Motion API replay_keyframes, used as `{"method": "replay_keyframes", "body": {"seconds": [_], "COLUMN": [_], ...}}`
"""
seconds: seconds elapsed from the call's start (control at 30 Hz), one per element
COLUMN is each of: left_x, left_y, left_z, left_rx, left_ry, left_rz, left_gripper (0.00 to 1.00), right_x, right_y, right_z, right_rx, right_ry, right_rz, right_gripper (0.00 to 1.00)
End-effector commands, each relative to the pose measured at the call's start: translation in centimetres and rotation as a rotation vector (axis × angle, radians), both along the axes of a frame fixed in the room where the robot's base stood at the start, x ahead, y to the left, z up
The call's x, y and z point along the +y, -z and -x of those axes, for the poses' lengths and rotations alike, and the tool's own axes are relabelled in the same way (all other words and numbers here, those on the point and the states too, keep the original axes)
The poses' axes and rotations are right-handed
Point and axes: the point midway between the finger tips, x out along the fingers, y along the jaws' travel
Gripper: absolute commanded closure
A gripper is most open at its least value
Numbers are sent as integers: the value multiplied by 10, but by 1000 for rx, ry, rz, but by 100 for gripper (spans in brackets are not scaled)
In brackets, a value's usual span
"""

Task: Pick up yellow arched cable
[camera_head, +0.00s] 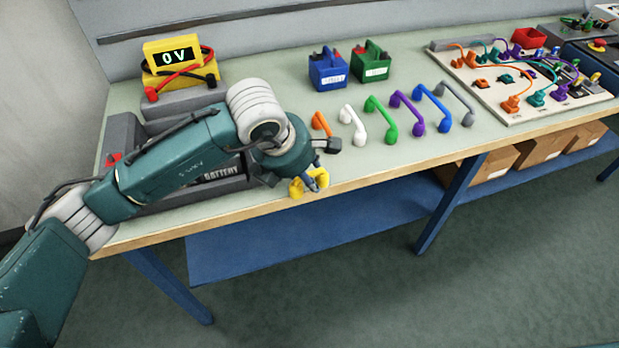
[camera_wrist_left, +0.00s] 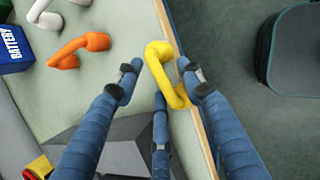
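The yellow arched cable (camera_head: 296,189) is by the front edge of the workbench in the head view, partly covered by my left gripper (camera_head: 316,178). In the left wrist view the yellow arched cable (camera_wrist_left: 158,68) lies between the spread blue fingers of my left gripper (camera_wrist_left: 160,82). The right finger overlaps or is very close to the cable; a gap shows at the left finger. I cannot tell whether any finger touches it. My right gripper is not in view.
An orange cable (camera_head: 320,123) and a white cable (camera_head: 353,126) lie beside it, with several other coloured cables further right. The battery unit (camera_head: 215,176) is under my left arm. A blue battery (camera_head: 327,72) and a patch board (camera_head: 528,107) stand further back on the workbench (camera_head: 390,170).

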Motion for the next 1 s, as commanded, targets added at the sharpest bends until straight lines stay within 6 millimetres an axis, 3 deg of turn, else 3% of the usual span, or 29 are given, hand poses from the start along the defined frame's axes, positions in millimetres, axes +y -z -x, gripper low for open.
{"method": "replay_keyframes", "body": {"seconds": [0.1,0.3,0.77,1.0], "left_x": [0,0,0,0], "left_y": [0,0,-4,-32], "left_z": [0,0,1,0], "left_rx": [0,1,2,-1], "left_ry": [0,0,1,1], "left_rz": [0,0,0,1], "left_gripper": [65,100,100,100], "right_x": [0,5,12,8], "right_y": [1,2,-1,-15], "right_z": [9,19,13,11], "right_rx": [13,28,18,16], "right_ry": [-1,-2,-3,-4], "right_rz": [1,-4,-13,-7], "right_gripper": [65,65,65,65]}}
